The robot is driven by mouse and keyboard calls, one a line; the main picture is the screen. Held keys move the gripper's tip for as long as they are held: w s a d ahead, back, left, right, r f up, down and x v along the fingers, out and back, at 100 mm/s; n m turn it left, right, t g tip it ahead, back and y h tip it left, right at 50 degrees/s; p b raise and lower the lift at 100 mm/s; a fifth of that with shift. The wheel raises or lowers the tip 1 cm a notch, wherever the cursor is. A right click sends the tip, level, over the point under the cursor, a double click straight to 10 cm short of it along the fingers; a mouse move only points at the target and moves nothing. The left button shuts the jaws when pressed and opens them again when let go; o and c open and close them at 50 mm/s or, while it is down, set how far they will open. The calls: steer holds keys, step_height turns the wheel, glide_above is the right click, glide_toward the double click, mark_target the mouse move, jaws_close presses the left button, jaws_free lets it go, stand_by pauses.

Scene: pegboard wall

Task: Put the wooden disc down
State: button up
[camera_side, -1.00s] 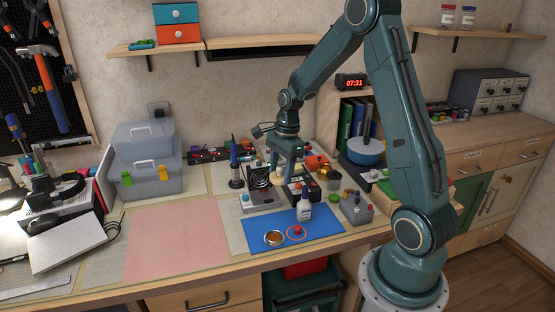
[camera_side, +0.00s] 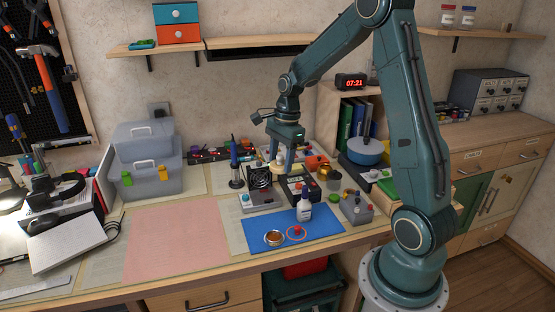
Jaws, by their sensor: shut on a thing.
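The wooden disc (camera_side: 277,169) is a small pale piece between the fingers of my gripper (camera_side: 280,168) in the side view. My gripper points down and is shut on it. It is over the back of the bench, by the black fan unit (camera_side: 260,177) and the dark device with a display. The fingers hide part of the disc. I cannot tell the exact gap beneath it.
A pink mat (camera_side: 175,240) to the left is clear. A soldering iron (camera_side: 235,165) stands left of my gripper.

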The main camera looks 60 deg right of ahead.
step_height(320, 180, up, 2)
glide_above(273, 239)
steer(key=shift+n, duration=0.4)
steer(key=f, duration=1.5)
steer(key=shift+s+d+f, duration=0.15)
steer(key=shift+d+f, duration=0.25)
steer(key=shift+f, duration=0.1)
steer(key=shift+f, duration=1.8)
steer(key=shift+f, duration=0.15)
steer(key=o, duration=1)
steer(key=shift+c, duration=0.2)
